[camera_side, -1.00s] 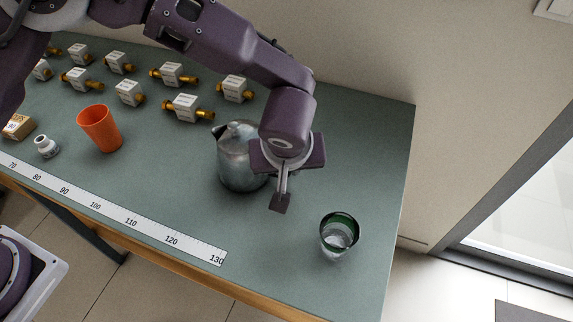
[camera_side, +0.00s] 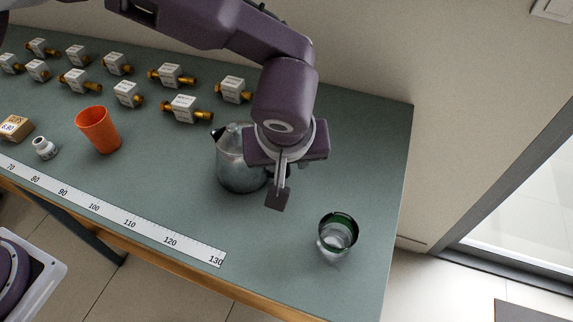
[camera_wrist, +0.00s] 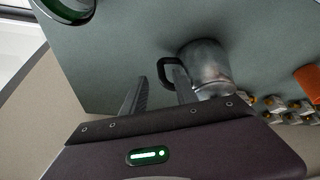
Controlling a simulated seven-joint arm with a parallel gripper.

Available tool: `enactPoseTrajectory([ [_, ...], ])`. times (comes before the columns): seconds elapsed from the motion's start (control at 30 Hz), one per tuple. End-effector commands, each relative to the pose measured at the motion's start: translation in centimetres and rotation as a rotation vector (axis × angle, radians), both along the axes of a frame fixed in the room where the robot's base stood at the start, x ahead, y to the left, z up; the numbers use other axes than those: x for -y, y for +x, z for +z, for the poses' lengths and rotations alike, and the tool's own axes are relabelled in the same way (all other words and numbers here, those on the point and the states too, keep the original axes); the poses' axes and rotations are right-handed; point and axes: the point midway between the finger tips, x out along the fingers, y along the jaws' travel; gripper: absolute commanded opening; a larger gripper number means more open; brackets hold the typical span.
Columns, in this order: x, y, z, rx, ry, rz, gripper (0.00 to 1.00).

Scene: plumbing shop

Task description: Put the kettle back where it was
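The metal kettle (camera_side: 236,172) stands upright on the green bench, its spout toward the left and its upper right hidden behind my gripper. In the wrist view the kettle (camera_wrist: 209,62) shows its dark handle (camera_wrist: 165,72) facing my fingers. My gripper (camera_side: 279,190) is beside the kettle on the handle side. In the wrist view my gripper (camera_wrist: 158,85) is open, with a clear gap between the two fingers. The handle appears close to the right finger's tip; I cannot tell whether they touch.
A green glass (camera_side: 338,236) stands near the bench's right end. An orange cup (camera_side: 98,130), a small white fitting (camera_side: 45,148) and several boxed brass valves (camera_side: 181,108) are to the left. A ruler strip (camera_side: 130,222) runs along the front edge. Bare bench (camera_side: 365,150) lies right of my gripper.

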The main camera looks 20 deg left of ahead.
Motion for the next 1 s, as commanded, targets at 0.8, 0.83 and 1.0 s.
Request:
enactPoseTrajectory([
  [0.8,-6.4,-2.7,11.5,-0.013,0.064,-0.083,0.35],
  [0.83,-8.6,-3.1,12.9,-0.02,0.081,-0.108,0.35],
  [1.0,-21.1,-9.3,18.2,-0.068,0.127,-0.235,0.35],
])
